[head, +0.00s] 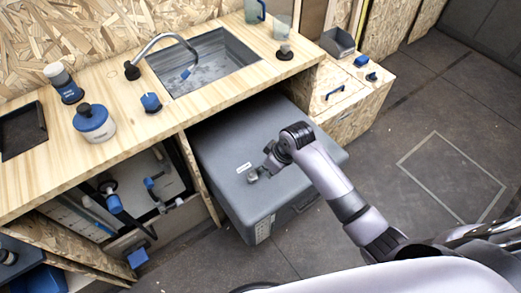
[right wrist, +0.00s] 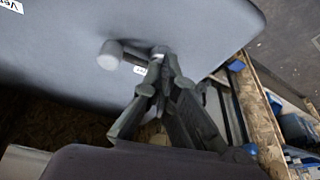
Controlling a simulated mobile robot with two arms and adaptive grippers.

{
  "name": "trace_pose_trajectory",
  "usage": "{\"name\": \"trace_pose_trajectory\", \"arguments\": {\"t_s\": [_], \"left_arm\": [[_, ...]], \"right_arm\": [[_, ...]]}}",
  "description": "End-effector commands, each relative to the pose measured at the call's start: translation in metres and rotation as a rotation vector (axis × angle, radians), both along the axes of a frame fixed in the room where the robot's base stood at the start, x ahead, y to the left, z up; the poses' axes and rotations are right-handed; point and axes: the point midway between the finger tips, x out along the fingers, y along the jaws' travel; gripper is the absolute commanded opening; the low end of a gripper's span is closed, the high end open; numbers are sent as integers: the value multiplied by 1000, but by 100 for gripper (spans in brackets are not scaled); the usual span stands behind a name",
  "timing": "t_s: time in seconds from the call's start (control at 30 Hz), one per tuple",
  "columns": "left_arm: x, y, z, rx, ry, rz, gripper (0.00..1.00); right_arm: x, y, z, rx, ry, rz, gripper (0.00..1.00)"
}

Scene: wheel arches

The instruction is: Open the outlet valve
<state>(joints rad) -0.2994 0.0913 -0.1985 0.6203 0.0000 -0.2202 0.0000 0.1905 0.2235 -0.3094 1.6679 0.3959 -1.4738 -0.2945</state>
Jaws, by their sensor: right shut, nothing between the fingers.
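A large grey tank (head: 215,140) stands under the counter, its top partly exposed. A small grey lever-like fitting (head: 252,177) sits on the tank, close to a white label. In the right wrist view the fitting shows as a round grey knob (right wrist: 110,55) with a short bar running toward my fingers. I cannot tell from the labels whether it is the outlet valve. My right gripper (head: 264,173) is shut and empty beside the bar's end. In the wrist view its fingertips (right wrist: 160,72) overlap that end, so contact is unclear. My left gripper is not in view.
The wooden counter (head: 205,100) with a sink (head: 205,65) runs behind the tank. A wooden divider (head: 200,180) and an open bay with blue-handled fittings (head: 113,200) lie left. A wooden cabinet (head: 350,110) stands right. The floor in front is clear.

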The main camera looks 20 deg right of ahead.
Motion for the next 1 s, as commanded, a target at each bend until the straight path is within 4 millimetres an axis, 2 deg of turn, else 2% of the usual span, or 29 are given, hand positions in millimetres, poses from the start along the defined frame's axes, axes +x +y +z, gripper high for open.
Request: {"name": "trace_pose_trajectory", "arguments": {"t_s": [0.03, 0.23, 0.33, 0.47, 0.67, 1.0], "left_arm": [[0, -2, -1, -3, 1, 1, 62], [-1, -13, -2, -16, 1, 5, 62], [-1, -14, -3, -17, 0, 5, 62], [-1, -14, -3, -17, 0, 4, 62], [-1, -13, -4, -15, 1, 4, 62], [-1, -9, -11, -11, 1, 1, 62]], "right_arm": [[17, -1, 9, -4, -9, 21, 0], [72, -7, 44, -12, -22, 115, 0], [90, -10, 58, -15, -25, 145, 0], [99, -11, 63, -15, -24, 161, 0], [104, -5, 41, -12, -21, 161, 0], [120, 11, -22, -13, -22, 161, 0]]}}
